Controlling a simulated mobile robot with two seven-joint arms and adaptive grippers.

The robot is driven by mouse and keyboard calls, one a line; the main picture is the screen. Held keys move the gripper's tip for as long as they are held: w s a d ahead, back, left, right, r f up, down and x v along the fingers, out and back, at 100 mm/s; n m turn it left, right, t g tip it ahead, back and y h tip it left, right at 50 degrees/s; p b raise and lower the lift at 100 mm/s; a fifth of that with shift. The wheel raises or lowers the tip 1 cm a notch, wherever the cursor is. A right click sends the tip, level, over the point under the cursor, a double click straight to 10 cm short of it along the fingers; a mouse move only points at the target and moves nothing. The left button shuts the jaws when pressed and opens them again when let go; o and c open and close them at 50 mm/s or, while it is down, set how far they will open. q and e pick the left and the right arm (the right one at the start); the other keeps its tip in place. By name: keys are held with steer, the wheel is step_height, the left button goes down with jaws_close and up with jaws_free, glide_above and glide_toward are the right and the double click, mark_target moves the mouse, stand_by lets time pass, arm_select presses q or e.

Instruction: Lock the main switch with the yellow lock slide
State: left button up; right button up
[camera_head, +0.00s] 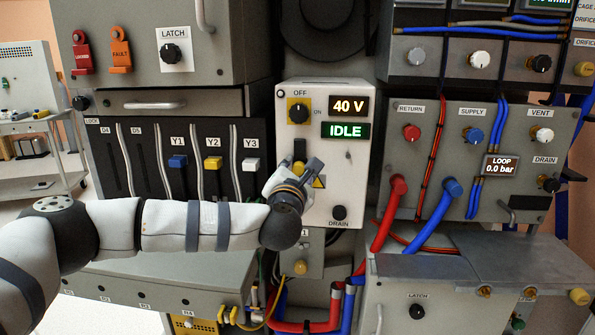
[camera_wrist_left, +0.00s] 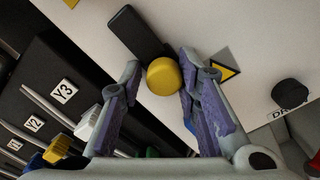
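The main switch (camera_head: 299,111) is a black knob on a yellow plate on the white panel, between the OFF and ON labels. Below it is a dark vertical slot (camera_head: 299,148) with the yellow lock slide (camera_head: 299,168) at its lower end, mostly hidden by my left gripper (camera_head: 303,173). In the left wrist view the slide is a round yellow knob (camera_wrist_left: 165,76) below the black slot (camera_wrist_left: 137,32). My left gripper (camera_wrist_left: 163,82) has its fingers apart, one on each side of the knob, with a small gap at the left finger. My right gripper is not in view.
The panel displays read 40 V (camera_head: 348,106) and IDLE (camera_head: 345,131). A black DRAIN knob (camera_head: 339,212) sits below. The Y1, Y2 and Y3 sliders (camera_head: 213,162) are to the left. Red (camera_head: 390,216) and blue (camera_head: 437,213) hoses run on the right.

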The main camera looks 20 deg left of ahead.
mark_target(300, 149)
arm_select(q)
steer(key=shift+d, duration=0.1)
jaws_close()
step_height(300, 149, up, 4)
steer(key=shift+r+p, duration=0.25)
steer(key=shift+p, duration=0.5)
steer(key=shift+f, duration=0.2)
steer(key=o, duration=0.9)
jaws_free()
steer(key=shift+d, duration=0.2)
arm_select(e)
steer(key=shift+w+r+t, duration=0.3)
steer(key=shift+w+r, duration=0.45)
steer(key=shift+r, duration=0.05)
arm_select(q)
steer(key=shift+f, duration=0.1)
steer(key=s, duration=0.4)
steer(key=s+d, duration=0.1)
steer(key=s, duration=0.3)
steer(key=s+d, duration=0.1)
steer(key=s, duration=0.2)
steer(key=shift+s, duration=0.4)
